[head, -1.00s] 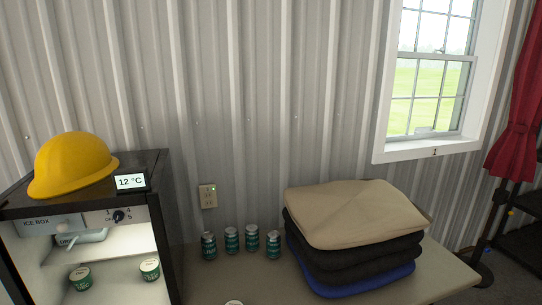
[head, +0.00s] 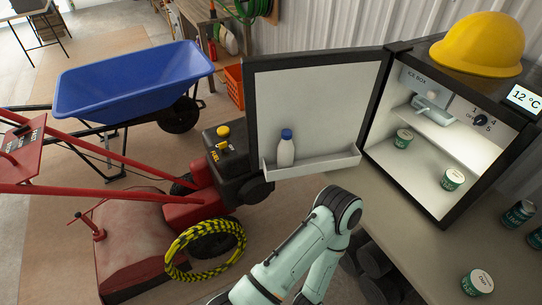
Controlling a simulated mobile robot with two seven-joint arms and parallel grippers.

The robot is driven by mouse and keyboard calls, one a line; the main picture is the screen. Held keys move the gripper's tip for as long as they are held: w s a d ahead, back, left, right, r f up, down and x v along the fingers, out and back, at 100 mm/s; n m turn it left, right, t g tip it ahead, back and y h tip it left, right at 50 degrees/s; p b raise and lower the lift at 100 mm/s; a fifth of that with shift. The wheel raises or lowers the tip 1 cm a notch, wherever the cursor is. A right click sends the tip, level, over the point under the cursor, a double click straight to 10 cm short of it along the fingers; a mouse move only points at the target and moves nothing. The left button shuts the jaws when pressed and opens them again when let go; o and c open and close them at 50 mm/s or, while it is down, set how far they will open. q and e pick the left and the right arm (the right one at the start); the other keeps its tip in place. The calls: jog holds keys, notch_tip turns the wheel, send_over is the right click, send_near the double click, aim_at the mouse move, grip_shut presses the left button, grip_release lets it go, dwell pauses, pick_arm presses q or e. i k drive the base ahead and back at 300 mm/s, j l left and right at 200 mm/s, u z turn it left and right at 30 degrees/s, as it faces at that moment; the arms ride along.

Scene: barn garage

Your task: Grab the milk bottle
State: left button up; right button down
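The milk bottle (head: 286,148) is white with a blue cap. It stands upright in the white door shelf (head: 318,163) of the small fridge (head: 419,190), whose door (head: 318,98) is swung wide open to the left. One of my arms shows at the bottom middle, its bent joint below and to the right of the bottle and apart from it. Neither of my grippers is in view, so their opening and anything in them are hidden.
A yellow hard hat (head: 478,44) rests on the fridge. A red machine (head: 137,241) with a yellow-black coil (head: 207,250) and a blue wheelbarrow (head: 133,81) fill the left.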

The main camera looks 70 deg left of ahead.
aim_at(286, 147)
jog(key=u, duration=2.3)
